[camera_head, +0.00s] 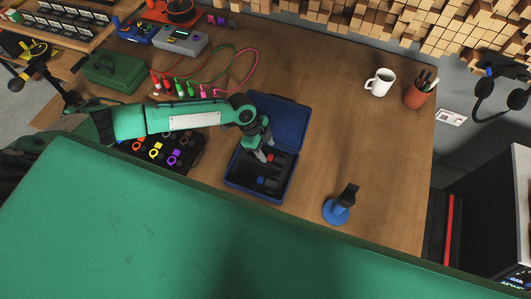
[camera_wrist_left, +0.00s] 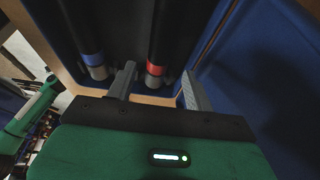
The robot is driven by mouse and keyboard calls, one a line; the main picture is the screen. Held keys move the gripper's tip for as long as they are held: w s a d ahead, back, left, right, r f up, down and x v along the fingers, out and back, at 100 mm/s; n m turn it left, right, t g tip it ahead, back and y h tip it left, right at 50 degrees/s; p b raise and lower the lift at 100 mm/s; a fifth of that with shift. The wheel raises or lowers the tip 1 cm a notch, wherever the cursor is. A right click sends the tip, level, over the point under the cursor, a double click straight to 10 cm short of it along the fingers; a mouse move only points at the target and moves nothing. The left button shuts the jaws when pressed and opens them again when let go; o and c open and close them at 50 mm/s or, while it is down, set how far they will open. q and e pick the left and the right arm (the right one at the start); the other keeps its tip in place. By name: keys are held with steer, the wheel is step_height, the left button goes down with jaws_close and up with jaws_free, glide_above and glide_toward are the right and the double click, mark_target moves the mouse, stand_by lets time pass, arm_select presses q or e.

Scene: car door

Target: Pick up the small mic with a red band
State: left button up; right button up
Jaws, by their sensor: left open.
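The mic with a red band (camera_head: 272,158) lies in the open blue case (camera_head: 232,184), partly hidden by my left gripper. In the left wrist view its red band (camera_wrist_left: 155,69) and silver end appear between the two fingers. A second mic with a blue band (camera_head: 267,182) lies beside it in the case. In the wrist view that blue band (camera_wrist_left: 92,58) is left of the fingers. My left gripper (camera_head: 265,156) is open and points down over the case by the red-banded mic. I cannot tell how far the fingertips are above it. My right gripper is not in view.
The case lid (camera_head: 282,118) stands open at the back. A black tray of colored rings (camera_head: 172,148) lies left of the case. A blue stand with a black top (camera_head: 340,205) is to the right. A white mug (camera_head: 380,82) and pen cup (camera_head: 417,95) stand farther back. The table's right-middle is clear.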

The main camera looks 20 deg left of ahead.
mark_target(270, 155)
arm_select(q)
steer(key=shift+p+x, duration=0.4)
steer(key=shift+x, duration=0.75)
steer(key=shift+s+d+f, duration=0.1)
steer(key=shift+d+f, duration=0.2)
steer(key=shift+f, duration=0.25)
steer(key=c, duration=1.1)
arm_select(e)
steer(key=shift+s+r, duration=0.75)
arm_select(q)
steer(key=shift+r, duration=0.1)
